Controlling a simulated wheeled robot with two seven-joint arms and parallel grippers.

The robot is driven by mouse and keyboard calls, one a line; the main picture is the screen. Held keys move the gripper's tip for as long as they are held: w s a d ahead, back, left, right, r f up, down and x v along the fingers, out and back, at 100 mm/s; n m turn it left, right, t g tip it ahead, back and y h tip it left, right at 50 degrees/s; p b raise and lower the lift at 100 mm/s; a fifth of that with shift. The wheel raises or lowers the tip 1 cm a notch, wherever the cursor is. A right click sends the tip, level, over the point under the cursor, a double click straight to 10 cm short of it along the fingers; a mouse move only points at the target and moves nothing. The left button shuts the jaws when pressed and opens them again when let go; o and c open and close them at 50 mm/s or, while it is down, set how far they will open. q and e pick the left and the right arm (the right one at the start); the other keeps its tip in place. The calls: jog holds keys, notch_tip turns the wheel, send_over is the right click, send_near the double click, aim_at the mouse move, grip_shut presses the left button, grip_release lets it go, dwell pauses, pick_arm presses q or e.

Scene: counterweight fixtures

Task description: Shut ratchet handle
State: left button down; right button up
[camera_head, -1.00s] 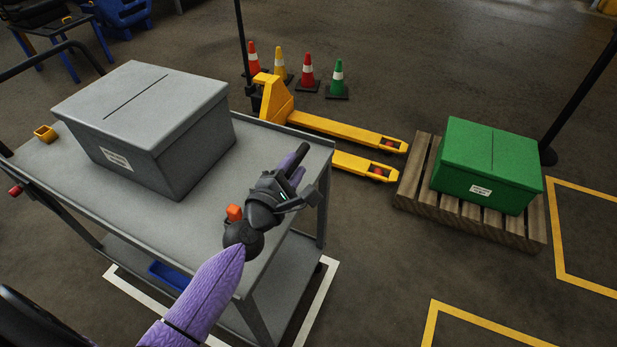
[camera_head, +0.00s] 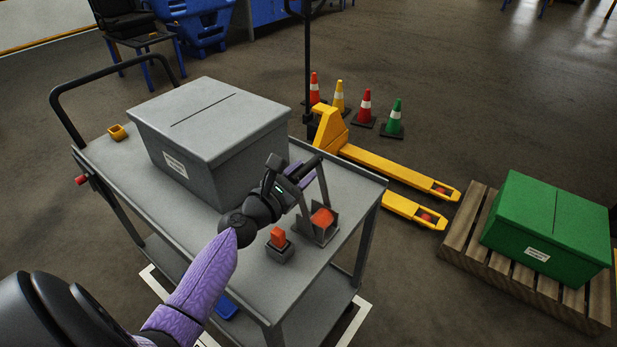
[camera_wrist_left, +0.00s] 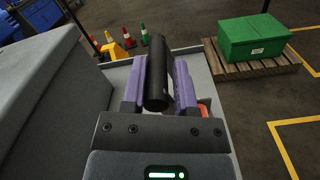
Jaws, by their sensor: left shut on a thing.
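The ratchet handle is a black round bar (camera_head: 312,163) on grey side arms, raised above a grey fixture (camera_head: 318,238) with an orange block (camera_head: 322,218) in it, near the cart's front right. My left gripper (camera_head: 301,172) is shut on the bar. In the left wrist view, the black bar (camera_wrist_left: 157,75) lies between the two purple fingers of the left gripper (camera_wrist_left: 159,85). Part of the fixture is hidden there behind the gripper; only a bit of orange shows. My right gripper is not in view.
A large grey slotted box (camera_head: 215,120) stands left of the gripper on the grey cart (camera_head: 235,278). A small holder with an orange block (camera_head: 278,238) sits beside the fixture. A yellow pallet truck (camera_head: 380,165) and a green box (camera_head: 550,225) are beyond the cart.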

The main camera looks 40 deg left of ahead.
pick_arm(q)
jog(key=shift+s+a+f, duration=0.1)
jog(key=shift+f, duration=0.35)
jog(key=c, duration=0.7)
grip_release()
jog(key=shift+a, duration=0.1)
jog(key=shift+o, duration=1.1)
jog(key=shift+a, duration=0.15)
jog(key=shift+r, duration=0.15)
jog(key=s, duration=0.9)
jog(key=shift+s+a, duration=0.15)
jog(key=shift+s, duration=0.25)
